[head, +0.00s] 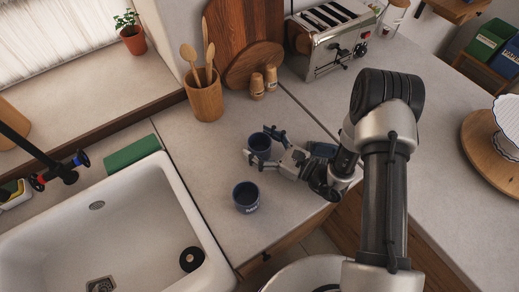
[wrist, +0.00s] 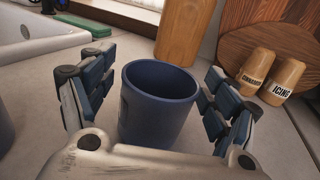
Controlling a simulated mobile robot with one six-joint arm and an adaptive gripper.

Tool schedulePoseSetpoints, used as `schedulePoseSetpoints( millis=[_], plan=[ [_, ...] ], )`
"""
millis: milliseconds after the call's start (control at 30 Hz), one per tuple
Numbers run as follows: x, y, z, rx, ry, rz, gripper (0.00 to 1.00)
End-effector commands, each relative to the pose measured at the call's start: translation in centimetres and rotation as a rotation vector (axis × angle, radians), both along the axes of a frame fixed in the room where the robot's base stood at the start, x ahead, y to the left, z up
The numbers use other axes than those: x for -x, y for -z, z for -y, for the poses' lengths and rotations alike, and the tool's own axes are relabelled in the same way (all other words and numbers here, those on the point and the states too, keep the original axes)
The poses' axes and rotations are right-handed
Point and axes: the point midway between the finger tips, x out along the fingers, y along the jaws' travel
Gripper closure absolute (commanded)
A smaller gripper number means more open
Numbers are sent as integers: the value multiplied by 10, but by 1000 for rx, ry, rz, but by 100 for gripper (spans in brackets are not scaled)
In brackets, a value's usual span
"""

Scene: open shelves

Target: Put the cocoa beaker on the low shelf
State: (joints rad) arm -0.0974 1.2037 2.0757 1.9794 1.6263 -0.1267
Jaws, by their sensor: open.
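Two dark blue beakers stand upright on the grey counter. One beaker (head: 259,143) is between the fingers of my gripper (head: 261,147); in the wrist view this beaker (wrist: 156,110) fills the middle, its label turned too far aside to read. My gripper (wrist: 158,75) is open, with a finger on each side of the beaker and gaps showing. The other beaker (head: 246,197) stands nearer the sink, with small pale lettering I cannot read. Which one is the cocoa beaker I cannot tell. No low shelf can be made out for certain.
A wooden utensil pot (head: 205,97), two small shakers (head: 257,86) and cutting boards stand behind. A toaster (head: 330,38) is at the back. The white sink (head: 130,225) lies left. Shelving with green and blue boxes (head: 487,42) shows top right. The right counter is mostly clear.

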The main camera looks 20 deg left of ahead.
Motion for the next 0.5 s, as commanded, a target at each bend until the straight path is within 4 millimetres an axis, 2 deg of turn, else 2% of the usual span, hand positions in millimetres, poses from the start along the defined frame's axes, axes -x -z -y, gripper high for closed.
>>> schedulePoseSetpoints(
  millis=[200, 500],
  plan=[
    [0, 0, -1, 0, 1, 0, 20],
    [0, 0, 0, 0, 1, 0, 40]
  ],
)
